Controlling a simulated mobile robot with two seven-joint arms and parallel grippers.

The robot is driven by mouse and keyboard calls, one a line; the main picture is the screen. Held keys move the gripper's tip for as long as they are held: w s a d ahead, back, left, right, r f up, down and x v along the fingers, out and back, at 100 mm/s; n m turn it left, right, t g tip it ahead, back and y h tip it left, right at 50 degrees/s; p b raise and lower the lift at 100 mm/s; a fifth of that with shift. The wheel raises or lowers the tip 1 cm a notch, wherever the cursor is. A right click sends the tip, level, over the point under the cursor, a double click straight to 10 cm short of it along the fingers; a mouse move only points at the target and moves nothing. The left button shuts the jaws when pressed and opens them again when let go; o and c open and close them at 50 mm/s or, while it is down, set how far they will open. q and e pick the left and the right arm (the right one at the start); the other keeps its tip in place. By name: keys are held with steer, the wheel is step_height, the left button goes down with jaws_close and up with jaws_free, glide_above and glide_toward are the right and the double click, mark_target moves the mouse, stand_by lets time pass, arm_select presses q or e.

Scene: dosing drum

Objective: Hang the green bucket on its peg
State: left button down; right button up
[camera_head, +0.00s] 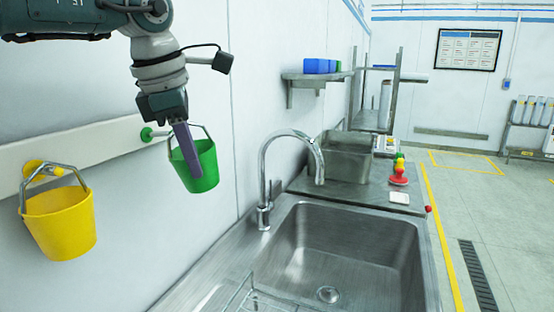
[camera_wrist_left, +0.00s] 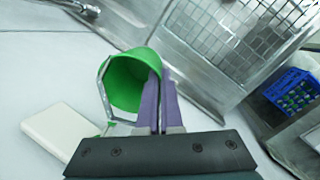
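The green bucket (camera_head: 204,167) hangs tilted in front of the wall rail, with its grey handle raised. It also shows in the left wrist view (camera_wrist_left: 127,82). My left gripper (camera_head: 187,150) reaches down from above. Its purple fingers (camera_wrist_left: 160,105) are close together at the bucket's rim, with the bucket wall between them. The green peg (camera_head: 147,134) sticks out of the rail just left of the bucket. The handle passes close to the peg; I cannot tell whether it is around it. My right gripper is not in view.
A yellow bucket (camera_head: 62,224) hangs on a yellow peg (camera_head: 34,169) at the left of the white rail (camera_head: 100,143). A steel sink (camera_head: 345,250) with a curved tap (camera_head: 264,175) lies to the right. A shelf with blue boxes (camera_head: 318,66) is on the wall.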

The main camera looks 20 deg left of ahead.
mark_target(168, 144)
arm_select(q)
steer(key=shift+w+a+f+b, duration=0.1)
steer(key=shift+a+b, duration=0.25)
steer(key=shift+a, duration=0.65)
steer(key=shift+w+a+f+b, duration=0.1)
steer(key=shift+a+b, duration=0.25)
steer(key=shift+a, duration=0.6)
steer(key=shift+a+f+b, duration=0.35)
steer(key=shift+a+f, duration=0.05)
steer(key=shift+a, duration=0.25)
steer(key=c, duration=1)
jaws_free()
